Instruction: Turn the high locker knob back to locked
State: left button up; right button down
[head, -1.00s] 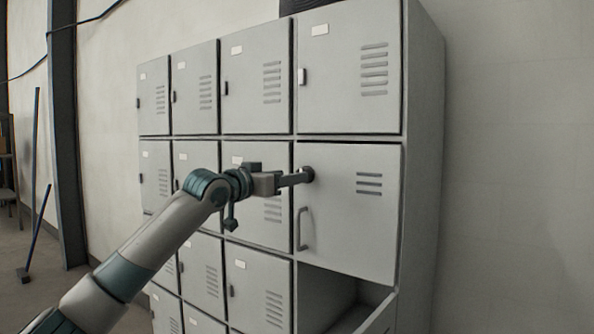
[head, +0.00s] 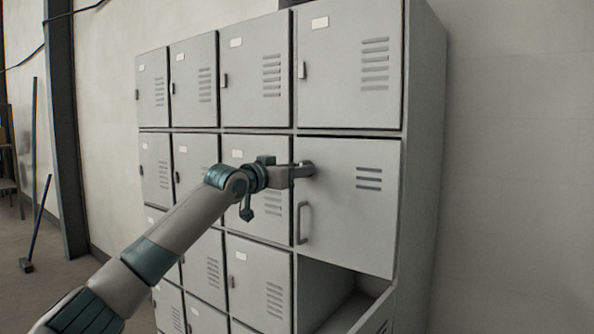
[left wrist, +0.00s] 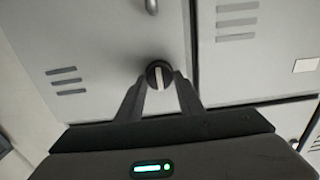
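The high locker knob (left wrist: 158,75) is a round dark knob with a pale bar across it, on a grey locker door (head: 350,225) with a handle below. In the left wrist view the bar lies nearly upright in the picture. My left gripper (head: 305,169) is at the knob, with one finger on each side of it. In the left wrist view (left wrist: 160,77) the fingers stand apart, and narrow gaps seem to show beside the knob. Contact is hard to tell. In the head view the gripper mostly hides the knob. My right gripper is not in view.
A bar handle (head: 302,223) sits under the knob. Bare wall is to the right.

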pick_arm(q)
jog(key=shift+n, duration=0.5)
jog(key=shift+w+a+f+n+p, duration=0.1)
jog(key=shift+n+p, duration=2.05)
jog(key=shift+n, duration=2.1)
jog(key=shift+a+f+n+p, duration=0.1)
jog(key=shift+n+p, duration=2)
jog(key=shift+n, duration=2.15)
jog(key=o, duration=1)
jog(key=shift+o, duration=0.2)
jog(key=shift+a, duration=0.1)
